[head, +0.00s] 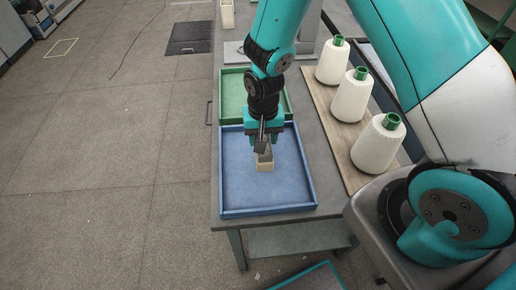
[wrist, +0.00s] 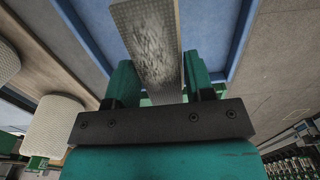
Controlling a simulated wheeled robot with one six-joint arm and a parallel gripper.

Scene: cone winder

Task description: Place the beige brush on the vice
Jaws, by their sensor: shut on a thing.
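My gripper (head: 263,141) points down over the blue tray (head: 230,190) on the bench. It is shut on the beige brush (head: 265,162), a pale block whose lower end shows below the fingers. In the wrist view the brush (wrist: 150,42) stands out between the two green fingers, with a rough, greyish, bristle-like patch on its face. I cannot tell whether the brush touches the tray floor. I cannot make out the vice for certain; a grey metal piece (head: 234,52) partly shows behind my arm at the far end of the bench.
A green tray (head: 231,95) adjoins the blue one at the back. Three white yarn cones (head: 350,97) with green tops stand on a wooden board (head: 320,93) to the right. A small beige container (head: 227,14) is at the far end. The blue tray's front is clear.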

